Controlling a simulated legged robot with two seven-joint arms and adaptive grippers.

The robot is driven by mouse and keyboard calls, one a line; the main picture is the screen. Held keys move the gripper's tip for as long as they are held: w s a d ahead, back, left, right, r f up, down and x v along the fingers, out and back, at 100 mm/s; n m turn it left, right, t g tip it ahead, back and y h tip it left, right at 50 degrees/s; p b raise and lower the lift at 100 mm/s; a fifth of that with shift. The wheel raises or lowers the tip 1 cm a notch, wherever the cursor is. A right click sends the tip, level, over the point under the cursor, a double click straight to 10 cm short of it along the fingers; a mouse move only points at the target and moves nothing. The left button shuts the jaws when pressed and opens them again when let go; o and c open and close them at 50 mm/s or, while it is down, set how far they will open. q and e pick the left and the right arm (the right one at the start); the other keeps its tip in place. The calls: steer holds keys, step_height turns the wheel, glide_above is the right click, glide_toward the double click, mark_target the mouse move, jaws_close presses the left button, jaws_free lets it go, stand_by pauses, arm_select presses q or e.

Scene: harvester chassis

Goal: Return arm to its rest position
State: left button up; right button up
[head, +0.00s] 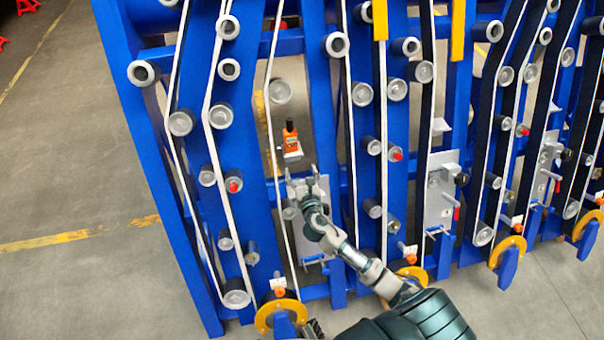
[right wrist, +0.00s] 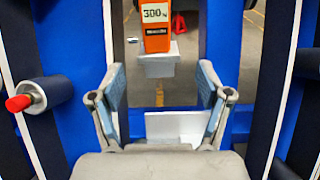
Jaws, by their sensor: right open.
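My right gripper (head: 303,183) is in front of the blue harvester chassis (head: 320,130) in the head view, near a grey metal plate (head: 312,232). Its two fingers are spread apart with nothing between them. In the right wrist view the open fingers (right wrist: 160,90) stand to either side of the lower part of an orange device (right wrist: 156,28) marked 300, which has a pale block (right wrist: 156,64) under it. The same orange device (head: 291,143) is just above the gripper in the head view.
Rollers with white belts run up the chassis, and a roller with a red tip (right wrist: 20,103) is left of the gripper. Yellow rings (head: 281,316) line the chassis bottom. Open grey floor (head: 90,200) lies to the left.

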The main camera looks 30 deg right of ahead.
steer(key=s+a+f+m+g, duration=0.1)
steer(key=s+f+m+g, duration=0.2)
steer(key=s+f+m, duration=0.35)
steer(key=s+a+f+m+g, duration=0.1)
steer(key=s+f+m+g, duration=0.3)
steer(key=s+m, duration=0.55)
steer(key=s+a+f+m+g+y, duration=0.2)
steer(key=s+a+m+g, duration=0.1)
steer(key=s+m, duration=0.5)
steer(key=s+a+f+m+g+y, duration=0.2)
steer(key=s+a+m+g+y, duration=0.15)
steer(key=s+m, duration=0.55)
step_height(320, 180, down, 21)
steer(key=s+a+n+g, duration=0.1)
steer(key=s+n, duration=0.1)
steer(key=s, duration=0.1)
arm_select(q)
steer(key=shift+w+r, duration=0.4)
steer(key=shift+r, duration=0.05)
arm_select(e)
steer(key=s+f, duration=0.4)
steer(key=f, duration=0.3)
steer(key=s+d+f+g, duration=0.1)
steer(key=s+f, duration=0.3)
steer(key=f, duration=0.4)
steer(key=shift+s+d+h, duration=0.25)
steer(key=shift+s+h, duration=0.05)
steer(key=shift+h, duration=0.05)
